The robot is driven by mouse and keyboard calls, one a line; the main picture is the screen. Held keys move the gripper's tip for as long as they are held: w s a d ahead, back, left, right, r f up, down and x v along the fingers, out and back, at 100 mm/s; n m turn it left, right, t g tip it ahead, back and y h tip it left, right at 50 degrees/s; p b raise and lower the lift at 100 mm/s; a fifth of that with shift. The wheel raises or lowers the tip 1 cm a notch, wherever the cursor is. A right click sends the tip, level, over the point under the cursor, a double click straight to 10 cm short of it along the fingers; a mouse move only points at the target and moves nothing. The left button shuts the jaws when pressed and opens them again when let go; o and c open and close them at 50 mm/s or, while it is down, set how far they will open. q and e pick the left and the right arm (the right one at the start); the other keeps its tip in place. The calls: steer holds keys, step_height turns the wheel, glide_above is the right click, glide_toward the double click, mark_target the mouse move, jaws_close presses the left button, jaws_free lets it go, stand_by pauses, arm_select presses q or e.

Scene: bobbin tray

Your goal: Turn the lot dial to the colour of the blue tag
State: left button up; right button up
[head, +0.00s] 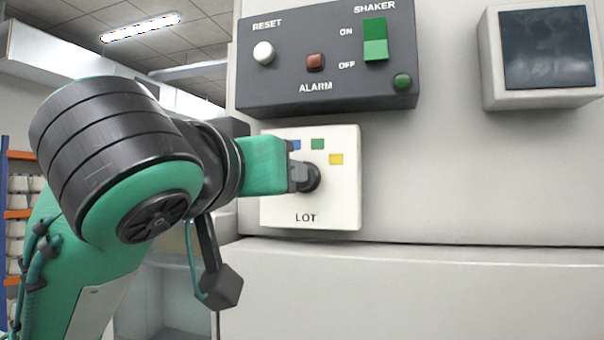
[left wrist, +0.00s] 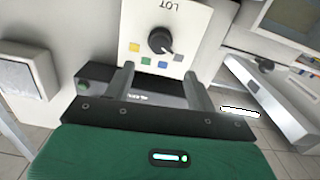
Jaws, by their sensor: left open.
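The lot dial (head: 312,177) is a round black knob on a white plate marked LOT (head: 335,205). In the left wrist view the dial (left wrist: 159,40) appears upside down, its light pointer line towards the lower right, near a grey mark (left wrist: 178,57). Blue (left wrist: 162,64), green (left wrist: 147,61) and yellow (left wrist: 134,47) marks sit beside it. My left gripper (head: 300,177) is in front of the dial, partly covering it in the head view. In the wrist view its open fingers (left wrist: 158,72) are apart, with the dial beyond the tips. I see no separate blue tag. My right gripper is out of view.
A dark panel (head: 335,92) with RESET, ALARM and SHAKER controls juts out just above the plate. A boxed dark screen (head: 545,50) is at the upper right. The cabinet face right of the plate is bare, with a ledge (head: 430,253) below.

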arm_select(q)
steer(key=p, duration=0.3)
glide_toward(313, 181)
steer(key=w+a+r, duration=0.1)
steer(key=w+a, duration=0.1)
steer(key=p+x, duration=0.3)
steer(key=x, duration=0.3)
steer(key=shift+w+d+f, duration=0.25)
steer(key=shift+d, duration=0.2)
steer(key=shift+s, duration=0.1)
steer(key=c, duration=1)
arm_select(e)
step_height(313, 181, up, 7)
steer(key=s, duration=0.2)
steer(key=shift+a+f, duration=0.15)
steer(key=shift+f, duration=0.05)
